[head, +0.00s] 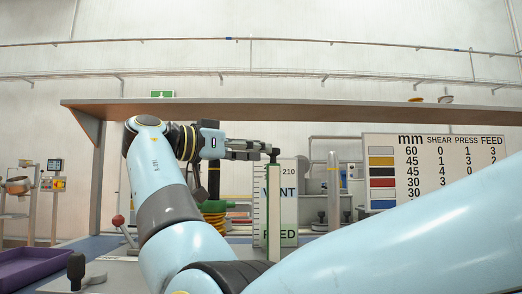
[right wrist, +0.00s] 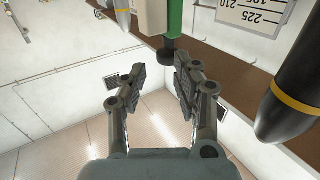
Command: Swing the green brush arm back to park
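The green brush arm (head: 274,205) stands upright in the middle of the head view, with a dark knob (head: 274,155) on top. In the right wrist view the green bar (right wrist: 174,18) ends in the dark knob (right wrist: 166,52). My right gripper (head: 262,148) reaches in from the left at knob height, and its tips overlap the knob in the head view. In the right wrist view its fingers (right wrist: 160,72) are apart, with the knob near the gap at their tips. I cannot tell whether they touch it. My left gripper is out of view.
A grey post (head: 333,190) stands right of the brush arm. A wooden shelf (head: 300,111) runs overhead. A sign board (head: 432,160) is at right. A red-knobbed lever (head: 118,221), purple tray (head: 28,266) and black handle (head: 76,268) are at left. A dark yellow-banded cylinder (right wrist: 290,100) is close by.

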